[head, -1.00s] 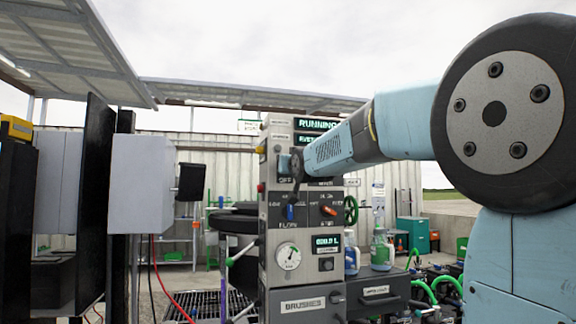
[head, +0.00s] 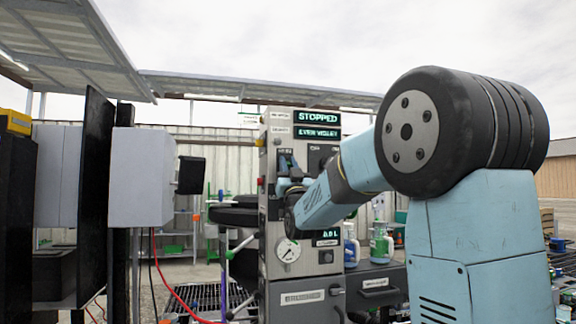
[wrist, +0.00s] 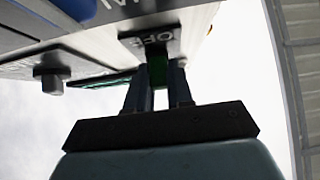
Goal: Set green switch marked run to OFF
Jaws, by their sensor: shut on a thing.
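The green switch (wrist: 157,72) shows in the wrist view as a small green lever between my fingers, close to a dark plate marked OFF (wrist: 158,38). My gripper (wrist: 159,82) is shut on it, one finger on each side. In the head view my wrist and arm cover the switch, and my gripper (head: 286,186) is at the upper left of the grey control panel (head: 270,290). The panel's top display (head: 317,117) reads STOPPED.
A round gauge (head: 288,250) sits low on the panel, below my wrist. A dark knob (wrist: 52,82) is left of my gripper in the wrist view. A grey box (head: 140,178) stands left of the panel. Bottles (head: 381,245) stand on the dark cabinet to the right.

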